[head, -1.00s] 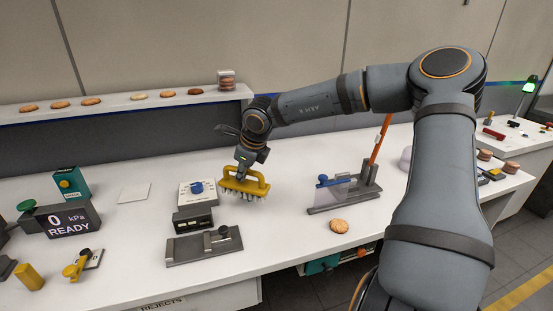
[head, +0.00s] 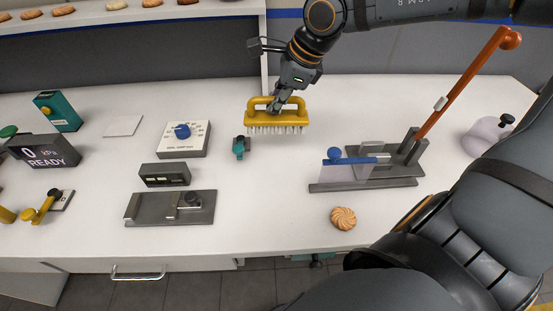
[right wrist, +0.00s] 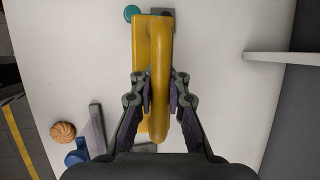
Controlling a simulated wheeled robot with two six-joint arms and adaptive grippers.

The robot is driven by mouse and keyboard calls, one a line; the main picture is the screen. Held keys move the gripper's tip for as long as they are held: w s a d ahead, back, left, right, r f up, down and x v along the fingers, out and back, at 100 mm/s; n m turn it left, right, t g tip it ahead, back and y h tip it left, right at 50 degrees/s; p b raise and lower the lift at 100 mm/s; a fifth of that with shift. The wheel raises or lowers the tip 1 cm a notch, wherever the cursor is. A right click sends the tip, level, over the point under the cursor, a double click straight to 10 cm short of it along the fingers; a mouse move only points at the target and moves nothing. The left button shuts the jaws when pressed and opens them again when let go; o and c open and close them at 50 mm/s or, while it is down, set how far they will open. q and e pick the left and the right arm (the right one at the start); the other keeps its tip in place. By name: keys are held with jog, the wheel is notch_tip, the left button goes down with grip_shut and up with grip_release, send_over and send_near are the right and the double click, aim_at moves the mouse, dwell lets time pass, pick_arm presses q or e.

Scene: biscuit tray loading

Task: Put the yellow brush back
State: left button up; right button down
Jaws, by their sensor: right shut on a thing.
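The yellow brush (head: 277,118) has a loop handle and pale bristles pointing down. It is over the back middle of the white table (head: 275,190); I cannot tell for sure whether the bristles touch it. My right gripper (head: 274,106) is shut on the brush's handle from above. In the right wrist view, the fingers (right wrist: 160,95) are on both sides of the yellow handle (right wrist: 158,60). A small teal and dark holder-like piece (head: 240,147) stands just left of and in front of the brush. My left gripper is not in view.
A dial box (head: 183,139), a dark box (head: 165,174) and a grey fixture (head: 170,208) stand left. A metal stand (head: 362,186) with an orange lever (head: 462,85) is right. A biscuit (head: 343,218) lies near the front. A shelf (head: 200,12) runs behind.

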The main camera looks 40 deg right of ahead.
aim_at(274, 126)
jog(key=shift+s+a+n, duration=0.3)
jog(key=shift+s+a, duration=0.05)
jog(key=shift+s, duration=0.1)
notch_tip(274, 126, down, 6)
jog(key=shift+w+b, duration=0.15)
jog(key=shift+b, duration=0.55)
notch_tip(274, 126, down, 3)
jog(key=shift+a+f, duration=0.1)
jog(key=shift+f, duration=0.4)
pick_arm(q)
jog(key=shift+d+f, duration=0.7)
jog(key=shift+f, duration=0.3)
pick_arm(e)
jog(key=shift+f+b, duration=0.1)
jog(key=shift+b, duration=0.3)
jog(key=c, duration=1.3)
grip_release()
jog(key=shift+c, duration=0.2)
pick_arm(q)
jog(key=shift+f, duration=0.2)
